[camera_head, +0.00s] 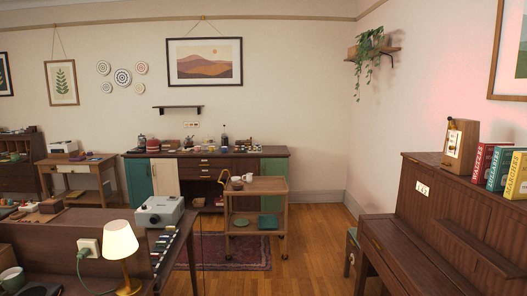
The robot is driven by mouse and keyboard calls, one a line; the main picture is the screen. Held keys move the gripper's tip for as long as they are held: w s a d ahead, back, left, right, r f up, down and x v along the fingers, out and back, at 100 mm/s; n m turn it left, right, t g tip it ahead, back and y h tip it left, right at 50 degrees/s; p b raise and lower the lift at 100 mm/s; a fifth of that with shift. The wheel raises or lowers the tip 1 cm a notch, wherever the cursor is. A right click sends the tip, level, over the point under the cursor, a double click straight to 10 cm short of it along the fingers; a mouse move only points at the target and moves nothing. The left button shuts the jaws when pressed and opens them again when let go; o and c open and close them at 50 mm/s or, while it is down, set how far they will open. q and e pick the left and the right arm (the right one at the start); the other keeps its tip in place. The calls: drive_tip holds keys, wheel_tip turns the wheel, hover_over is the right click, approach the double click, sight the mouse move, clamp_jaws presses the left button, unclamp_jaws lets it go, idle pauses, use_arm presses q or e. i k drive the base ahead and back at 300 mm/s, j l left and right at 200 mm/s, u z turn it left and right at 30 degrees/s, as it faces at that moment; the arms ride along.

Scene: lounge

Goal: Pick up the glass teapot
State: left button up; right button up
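I cannot make out the glass teapot for sure at this distance. A small grey, glass-like vessel (141,141) stands near the left end of the long sideboard (207,176) at the back wall; it is too small to identify. Beside it is a red, rounded item (153,146). Small vessels, including a pale cup (248,177), stand on the wooden trolley (268,186) in front of the sideboard. Neither of my grippers is in view.
A dark desk with a lamp (121,241) and a grey machine (159,212) is at the near left. A piano (430,235) stands at the right. Wood floor (318,240) lies open between the trolley and the piano. A rug (235,252) is left of that.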

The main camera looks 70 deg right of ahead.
sight(189, 143)
drive_tip(key=z, duration=2.05)
